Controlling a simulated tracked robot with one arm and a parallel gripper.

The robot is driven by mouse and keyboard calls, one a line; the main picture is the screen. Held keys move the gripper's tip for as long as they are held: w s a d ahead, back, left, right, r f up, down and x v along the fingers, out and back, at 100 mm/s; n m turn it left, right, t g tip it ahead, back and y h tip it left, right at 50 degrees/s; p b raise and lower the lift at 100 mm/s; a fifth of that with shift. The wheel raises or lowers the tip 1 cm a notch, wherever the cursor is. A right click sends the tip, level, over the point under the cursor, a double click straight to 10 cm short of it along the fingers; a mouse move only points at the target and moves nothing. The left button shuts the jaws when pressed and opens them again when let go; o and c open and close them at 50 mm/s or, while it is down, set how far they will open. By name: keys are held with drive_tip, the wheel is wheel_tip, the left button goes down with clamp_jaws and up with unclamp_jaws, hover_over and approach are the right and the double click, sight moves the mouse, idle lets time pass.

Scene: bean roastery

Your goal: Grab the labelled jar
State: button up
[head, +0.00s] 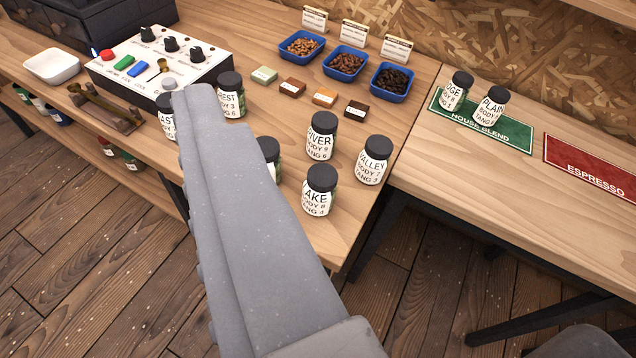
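Several dark-capped jars with white labels stand upright. On the left table are a jar ending in "EST" (231,98), the RIVER jar (321,142), the VALLEY jar (371,165) and the "AKE" jar (319,195). A jar reading "AST" (167,125) and another jar (273,152) are partly hidden behind my gripper. Jars ending in "DGE" (454,95) and reading PLAIN (489,110) stand at the green HOUSE BLEND mat (505,132). My gripper (195,96) shows as a long grey piece reaching over the left table. I cannot make out both fingertips or any held object.
A white control box (130,58) with knobs and buttons stands at the left table's back. Blue trays of beans (388,98) and small coloured blocks (324,97) lie beyond the jars. A red ESPRESSO mat (590,168) lies right. A gap separates the tables' front parts.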

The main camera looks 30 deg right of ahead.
drive_tip(key=shift+o, duration=1.4)
drive_tip(key=w+f+m+g+h+p, duration=0.1)
drive_tip(key=w+f+p, duration=0.2)
drive_tip(key=w+f, duration=0.3)
drive_tip(key=shift+w+f, duration=0.4)
drive_tip(key=shift+w, duration=0.1)
drive_tip(key=m+g+h+p, duration=0.3)
drive_tip(key=m+h+p, duration=0.2)
drive_tip(key=p, duration=0.3)
approach(322, 173)
drive_tip(key=shift+h, duration=0.3)
drive_tip(key=x, duration=0.2)
drive_tip(key=f+b+x, duration=0.1)
drive_tip(key=x, duration=0.1)
drive_tip(key=b+x, duration=0.1)
drive_tip(key=x, duration=0.1)
drive_tip(key=shift+s+d+f, duration=0.1)
drive_tip(key=shift+s+f, duration=0.1)
drive_tip(key=shift+s, duration=0.1)
drive_tip(key=shift+a+b+x, duration=0.15)
drive_tip(key=shift+b+x, duration=0.3)
drive_tip(key=shift+x, duration=0.6)
drive_tip(key=shift+a+b+x, duration=0.2)
drive_tip(key=shift+b+x, duration=0.2)
drive_tip(key=shift+x, duration=1.6)
drive_tip(key=shift+w, duration=0.1)
drive_tip(key=c, duration=1.2)
drive_tip(key=shift+r, duration=0.1)
